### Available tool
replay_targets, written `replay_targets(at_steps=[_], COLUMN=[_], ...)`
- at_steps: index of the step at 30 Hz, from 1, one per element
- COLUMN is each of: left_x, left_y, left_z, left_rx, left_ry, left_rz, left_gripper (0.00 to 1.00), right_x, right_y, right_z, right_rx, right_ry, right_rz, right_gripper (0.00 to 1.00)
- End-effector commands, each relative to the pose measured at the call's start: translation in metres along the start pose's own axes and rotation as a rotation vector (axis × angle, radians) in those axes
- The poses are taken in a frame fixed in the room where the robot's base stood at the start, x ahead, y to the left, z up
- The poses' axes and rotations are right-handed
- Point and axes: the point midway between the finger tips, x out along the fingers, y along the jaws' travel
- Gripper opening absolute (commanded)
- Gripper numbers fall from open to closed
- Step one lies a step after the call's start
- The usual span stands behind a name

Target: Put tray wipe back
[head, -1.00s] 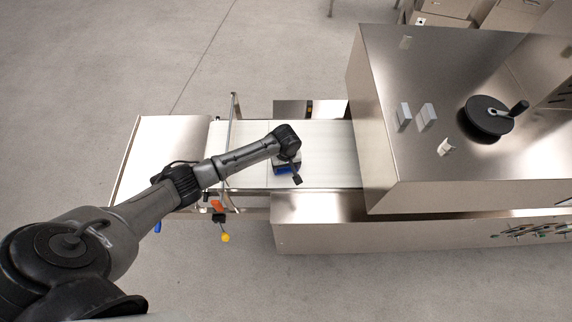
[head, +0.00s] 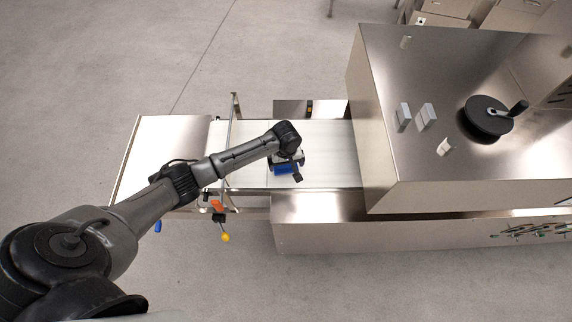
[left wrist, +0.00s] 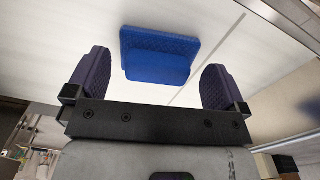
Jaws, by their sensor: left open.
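The tray wipe, a blue block with a wider blue plate (head: 284,170), lies on the white belt (head: 330,160) of the dough machine. It also shows in the left wrist view (left wrist: 158,62), ahead of my left gripper and between the lines of its two fingers. My left gripper (head: 286,172) is over the belt at the wipe, with its fingers apart and nothing held. In the left wrist view, my left gripper (left wrist: 156,78) has one dark ridged finger on each side of the wipe, with gaps. My right gripper is in neither view.
The large steel machine housing (head: 375,120) stands right of the belt, with a black hand wheel (head: 487,118) on top. A thin metal frame (head: 232,110) rises across the belt's left part. A steel table (head: 165,150) adjoins on the left.

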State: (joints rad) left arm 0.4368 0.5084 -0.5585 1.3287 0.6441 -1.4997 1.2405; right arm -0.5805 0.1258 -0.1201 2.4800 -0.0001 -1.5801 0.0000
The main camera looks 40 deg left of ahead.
Motion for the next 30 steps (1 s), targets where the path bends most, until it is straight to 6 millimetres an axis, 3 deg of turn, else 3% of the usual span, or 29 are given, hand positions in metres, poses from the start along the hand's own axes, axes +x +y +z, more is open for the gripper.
replay_targets(at_steps=[9,15,26,30], left_x=[-0.062,-0.088,-0.102,-0.088], left_y=[0.001,0.001,0.0,-0.003], left_z=[-0.001,0.0,0.002,0.026], left_rx=[0.001,0.001,0.005,0.097], left_ry=[0.002,0.0,-0.001,-0.003], left_rz=[0.002,0.002,0.0,0.017], left_gripper=[0.99,0.99,0.99,0.99], right_x=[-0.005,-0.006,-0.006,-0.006], right_y=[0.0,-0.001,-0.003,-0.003], right_z=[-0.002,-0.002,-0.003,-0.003], right_rx=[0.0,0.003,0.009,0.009], right_ry=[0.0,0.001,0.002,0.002], right_rz=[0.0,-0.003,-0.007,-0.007], right_gripper=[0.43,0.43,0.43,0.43])
